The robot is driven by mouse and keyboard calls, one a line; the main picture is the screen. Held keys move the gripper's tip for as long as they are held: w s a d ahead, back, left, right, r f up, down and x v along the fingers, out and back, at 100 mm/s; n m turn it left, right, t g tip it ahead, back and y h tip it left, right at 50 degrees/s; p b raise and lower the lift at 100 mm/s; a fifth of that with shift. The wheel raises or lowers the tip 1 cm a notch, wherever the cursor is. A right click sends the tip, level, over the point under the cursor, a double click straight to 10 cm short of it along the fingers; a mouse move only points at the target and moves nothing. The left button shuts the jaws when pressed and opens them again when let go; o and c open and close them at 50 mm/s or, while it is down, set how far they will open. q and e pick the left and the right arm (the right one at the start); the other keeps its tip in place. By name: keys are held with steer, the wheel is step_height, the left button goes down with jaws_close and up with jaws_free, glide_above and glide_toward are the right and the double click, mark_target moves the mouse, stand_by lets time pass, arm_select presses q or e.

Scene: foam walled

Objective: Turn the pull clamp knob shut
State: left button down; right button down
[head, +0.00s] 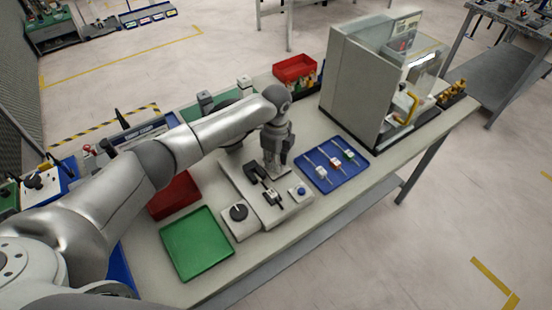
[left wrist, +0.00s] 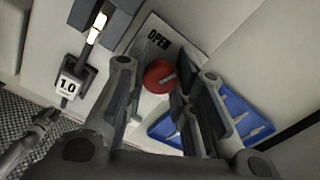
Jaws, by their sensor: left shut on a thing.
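The fixture carries a black clamp part (head: 257,172), a black dial (head: 239,212) and a blue button (head: 301,191). My right gripper is not in view.
A blue tray (head: 355,169) with several small tools lies right of the fixture. A green tray (head: 197,244) and a red tray (head: 174,196) lie to its left. A grey-walled, clear-fronted cabinet (head: 352,85) and a red bin (head: 294,68) stand behind.

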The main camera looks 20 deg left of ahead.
arm_select(q)
steer(key=m, duration=0.4)
steer(key=shift+m, duration=0.4)
stand_by(0.4)
steer(key=c, duration=1.2)
jaws_free()
steer(key=shift+o, duration=0.2)
step_height(320, 180, up, 12)
